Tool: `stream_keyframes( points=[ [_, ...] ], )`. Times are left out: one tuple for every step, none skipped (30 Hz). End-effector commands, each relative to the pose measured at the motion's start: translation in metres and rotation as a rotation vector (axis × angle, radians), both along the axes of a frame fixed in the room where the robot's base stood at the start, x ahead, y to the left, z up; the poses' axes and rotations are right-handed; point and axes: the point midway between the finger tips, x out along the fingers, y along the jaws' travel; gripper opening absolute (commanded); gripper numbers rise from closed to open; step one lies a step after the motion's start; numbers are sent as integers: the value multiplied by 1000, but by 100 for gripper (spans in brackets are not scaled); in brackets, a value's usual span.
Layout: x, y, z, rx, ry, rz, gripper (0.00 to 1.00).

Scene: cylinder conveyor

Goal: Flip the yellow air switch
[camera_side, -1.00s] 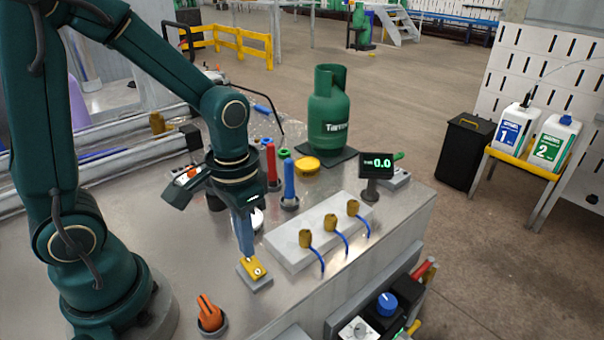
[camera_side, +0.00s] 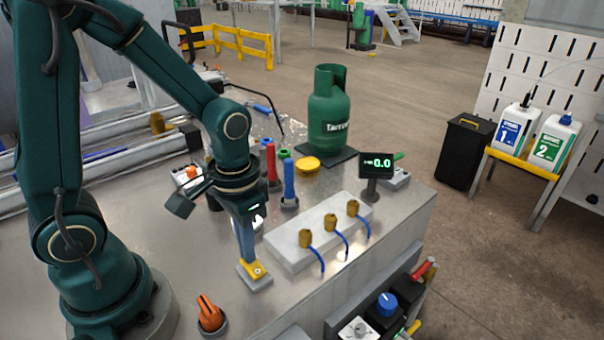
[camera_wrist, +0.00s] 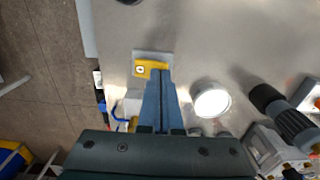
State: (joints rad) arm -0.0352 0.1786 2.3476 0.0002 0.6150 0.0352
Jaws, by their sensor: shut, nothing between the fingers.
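The yellow air switch (camera_side: 258,271) sits on a small grey base (camera_side: 259,284) on the metal table, in front of the white block. It also shows in the wrist view (camera_wrist: 146,69), on its grey base near the top middle. My gripper (camera_side: 247,260) points down with its blue fingers together and empty. The fingertips are at the back left part of the yellow switch, touching or very close to it. They hide part of the switch in both views.
A white block (camera_side: 285,257) with several brass fittings and blue tubes lies right of the switch. An orange knob (camera_side: 209,314) stands in front. Blue (camera_side: 290,180) and red (camera_side: 272,165) upright handles stand behind. A display (camera_side: 377,166) reads 0.0.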

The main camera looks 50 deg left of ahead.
Motion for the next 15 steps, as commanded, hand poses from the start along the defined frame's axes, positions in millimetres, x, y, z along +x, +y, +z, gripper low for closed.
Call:
stream_keyframes(
  points=[
    [0,0,-1,0,2,0,0],
    [0,0,-2,0,2,0,0],
    [0,0,-2,0,2,0,0],
    [0,0,-3,0,2,0,0],
    [0,0,-3,0,2,0,0],
    [0,0,-4,0,2,0,0],
    [0,0,-4,0,1,0,0],
    [0,0,-4,0,1,0,0],
    [0,0,-4,0,0,0,0],
    [0,0,-4,0,0,0,0],
    [0,0,-3,0,0,0,0],
    [0,0,-2,0,-1,0,0],
    [0,0,0,0,-1,0,0],
    [1,0,2,0,-3,0,0],
    [1,0,5,0,-4,0,0]
  ],
)
